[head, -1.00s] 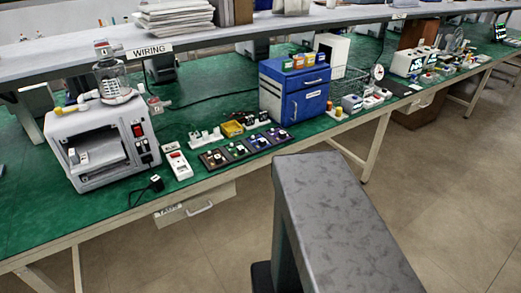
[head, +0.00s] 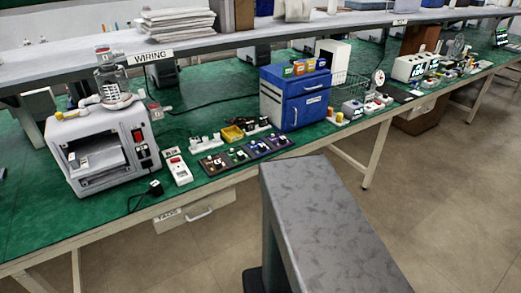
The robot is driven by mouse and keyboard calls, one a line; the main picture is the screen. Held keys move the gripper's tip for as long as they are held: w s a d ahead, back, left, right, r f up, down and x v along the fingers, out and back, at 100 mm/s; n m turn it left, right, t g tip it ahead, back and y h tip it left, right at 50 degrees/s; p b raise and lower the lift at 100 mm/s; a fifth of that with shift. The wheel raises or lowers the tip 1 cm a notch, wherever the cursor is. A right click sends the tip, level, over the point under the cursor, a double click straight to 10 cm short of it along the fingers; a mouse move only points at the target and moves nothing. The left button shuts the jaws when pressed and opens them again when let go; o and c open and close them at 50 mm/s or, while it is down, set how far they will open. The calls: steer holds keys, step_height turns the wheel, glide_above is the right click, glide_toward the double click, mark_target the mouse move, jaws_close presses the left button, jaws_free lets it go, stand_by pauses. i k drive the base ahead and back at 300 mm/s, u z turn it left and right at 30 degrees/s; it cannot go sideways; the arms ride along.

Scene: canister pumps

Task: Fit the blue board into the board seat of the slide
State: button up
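A row of several small square boards lies along the front edge of the green bench, in front of the blue cabinet. A bluish board (head: 259,148) is third from the left, between a green one and a purplish one; the colours are hard to tell at this size. A white machine (head: 102,148) at the left has an open front with a grey slide-like tray (head: 97,157) in it. I cannot make out a board seat on it. My gripper is not in view.
The blue drawer cabinet (head: 294,97) stands behind the boards. A white switch box (head: 179,171) and a black plug with a cable (head: 155,187) lie between machine and boards. A shelf (head: 230,47) overhangs the bench's back.

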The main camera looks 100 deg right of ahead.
mark_target(92, 164)
steer(key=k, duration=2.45)
steer(key=z, duration=0.7)
steer(key=i, duration=1.05)
steer(key=u, duration=0.05)
